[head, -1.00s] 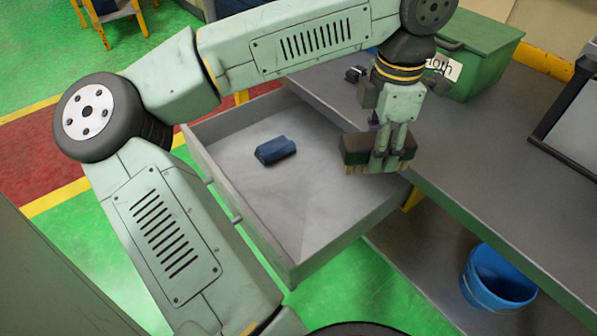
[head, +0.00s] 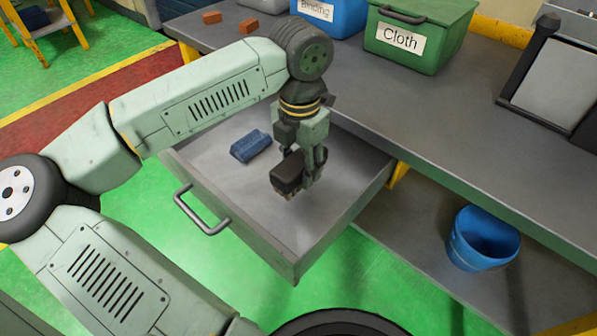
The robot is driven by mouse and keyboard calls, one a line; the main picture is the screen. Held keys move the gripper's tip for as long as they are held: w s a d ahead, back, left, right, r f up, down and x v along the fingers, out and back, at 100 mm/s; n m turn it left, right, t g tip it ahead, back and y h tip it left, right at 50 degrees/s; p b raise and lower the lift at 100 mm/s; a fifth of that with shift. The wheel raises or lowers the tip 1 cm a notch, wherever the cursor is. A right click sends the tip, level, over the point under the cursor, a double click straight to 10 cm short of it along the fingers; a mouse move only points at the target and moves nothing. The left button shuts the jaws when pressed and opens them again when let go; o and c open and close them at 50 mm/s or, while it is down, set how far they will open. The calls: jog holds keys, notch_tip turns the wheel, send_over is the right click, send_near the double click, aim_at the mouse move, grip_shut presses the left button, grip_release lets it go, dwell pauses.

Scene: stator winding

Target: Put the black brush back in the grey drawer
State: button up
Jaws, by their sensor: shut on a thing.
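The black brush (head: 287,174) is a dark block with pale bristles on its underside. My gripper (head: 305,172) is shut on it and points down. The brush is over the inside of the open grey drawer (head: 232,228), right of its middle. I cannot tell whether the bristles touch the drawer floor. The gripper hides part of the brush, and my arm covers part of the drawer's back.
A blue block (head: 250,146) lies in the drawer, left of the brush. The drawer's front has a handle (head: 203,212). A green Cloth box (head: 420,35) and a blue Binding box (head: 332,14) stand on the grey workbench (head: 440,120). A blue bucket (head: 483,240) is on the lower shelf.

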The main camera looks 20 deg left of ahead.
aim_at(300, 159)
jog(key=shift+f, duration=1.85)
jog(key=shift+f, duration=0.2)
jog(key=o, duration=1.2)
jog(key=shift+r, duration=0.1)
jog(key=shift+r+p, duration=0.2)
jog(key=shift+p, duration=0.15)
notch_tip(300, 159, up, 12)
jog(key=shift+f+b, duration=0.1)
jog(key=shift+b, duration=0.55)
